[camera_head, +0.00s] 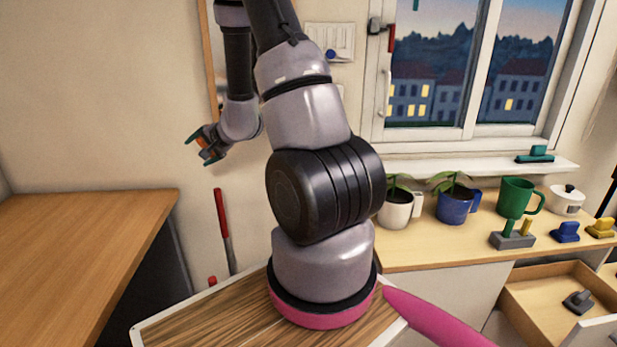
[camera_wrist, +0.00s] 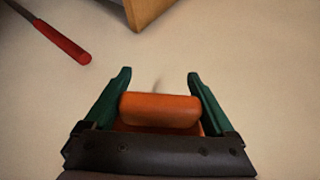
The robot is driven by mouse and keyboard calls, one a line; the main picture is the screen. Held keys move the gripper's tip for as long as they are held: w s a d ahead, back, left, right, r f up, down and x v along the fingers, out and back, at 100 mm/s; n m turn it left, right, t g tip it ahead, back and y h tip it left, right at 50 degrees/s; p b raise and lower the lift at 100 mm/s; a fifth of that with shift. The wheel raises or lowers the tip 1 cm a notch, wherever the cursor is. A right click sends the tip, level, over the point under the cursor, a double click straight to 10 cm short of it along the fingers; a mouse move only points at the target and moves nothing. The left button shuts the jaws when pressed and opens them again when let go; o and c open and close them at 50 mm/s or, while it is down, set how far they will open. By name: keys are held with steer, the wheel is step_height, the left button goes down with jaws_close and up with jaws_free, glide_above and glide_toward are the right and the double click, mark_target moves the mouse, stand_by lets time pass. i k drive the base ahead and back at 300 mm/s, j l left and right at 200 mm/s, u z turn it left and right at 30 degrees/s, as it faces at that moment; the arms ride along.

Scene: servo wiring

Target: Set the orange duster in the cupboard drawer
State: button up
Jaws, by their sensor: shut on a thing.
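The orange duster (camera_wrist: 160,110) is between the green fingers of my gripper (camera_wrist: 159,78) in the wrist view, and the gripper is shut on it. In the head view my gripper (camera_head: 200,146) is raised at the left in front of the wall, with a bit of the orange duster (camera_head: 209,154) showing between its fingers. The cupboard drawer (camera_head: 546,302) is pulled open at the lower right, far from the gripper. A grey brush-like thing (camera_head: 578,301) lies inside it.
A wooden table (camera_head: 80,235) stands at the left. A red-handled tool (camera_head: 222,225) is near the wall. A window is behind.

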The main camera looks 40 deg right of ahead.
mark_target(563, 325)
steer(key=k+z, duration=0.15)
steer(key=k, duration=1.1)
steer(key=k+l, duration=0.25)
steer(key=k+l+z, duration=0.1)
steer(key=l, duration=0.35)
steer(key=k+l, duration=0.35)
steer(key=k+l+z, duration=0.1)
steer(key=l, duration=0.3)
steer(key=k+l, duration=0.3)
steer(key=l+z, duration=0.1)
steer(key=l, duration=0.7)
steer(key=i+l+z, duration=0.1)
steer(key=l, duration=0.7)
